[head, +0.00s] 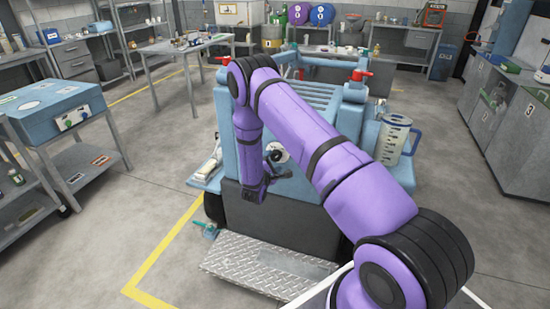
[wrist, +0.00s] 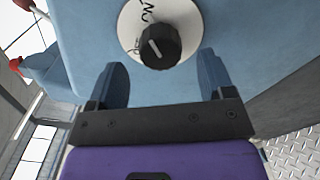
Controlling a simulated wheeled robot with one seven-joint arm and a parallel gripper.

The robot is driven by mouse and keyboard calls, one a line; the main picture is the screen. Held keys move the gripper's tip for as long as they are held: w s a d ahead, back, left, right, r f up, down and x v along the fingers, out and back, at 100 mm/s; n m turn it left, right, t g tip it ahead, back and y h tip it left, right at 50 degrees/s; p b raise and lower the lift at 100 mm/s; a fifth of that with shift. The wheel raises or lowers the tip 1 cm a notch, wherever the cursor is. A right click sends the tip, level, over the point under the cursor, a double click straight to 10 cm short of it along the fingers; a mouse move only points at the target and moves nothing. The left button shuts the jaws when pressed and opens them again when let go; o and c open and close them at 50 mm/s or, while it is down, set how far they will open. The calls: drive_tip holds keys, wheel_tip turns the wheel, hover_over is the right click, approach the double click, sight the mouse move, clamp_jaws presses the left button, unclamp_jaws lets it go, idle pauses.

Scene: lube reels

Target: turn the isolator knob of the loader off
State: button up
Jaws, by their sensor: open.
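The loader (head: 310,95) is a light blue machine with a dark lower front, in the middle of the head view. Its isolator knob (wrist: 160,46) is round and black with a white mark, on a white dial plate (wrist: 128,28) with partly visible black lettering. The mark slants up and left; I cannot tell exactly which label it meets. In the head view the dial plate (head: 277,152) is partly hidden by my arm. My gripper (wrist: 163,62) is open and empty, its two blue-grey fingers apart, one on each side below the knob, not visibly touching it.
A clear jug (head: 395,138) with a blue handle stands at the loader's right side. Red-handled fittings (head: 361,75) sit on top. A metal tread plate (head: 268,268) lies in front. A blue box (head: 52,108) sits on a trolley at left; floor between is open.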

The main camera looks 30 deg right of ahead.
sight(275, 158)
drive_tip(key=shift+x, duration=2.1)
drive_tip(key=c, duration=0.9)
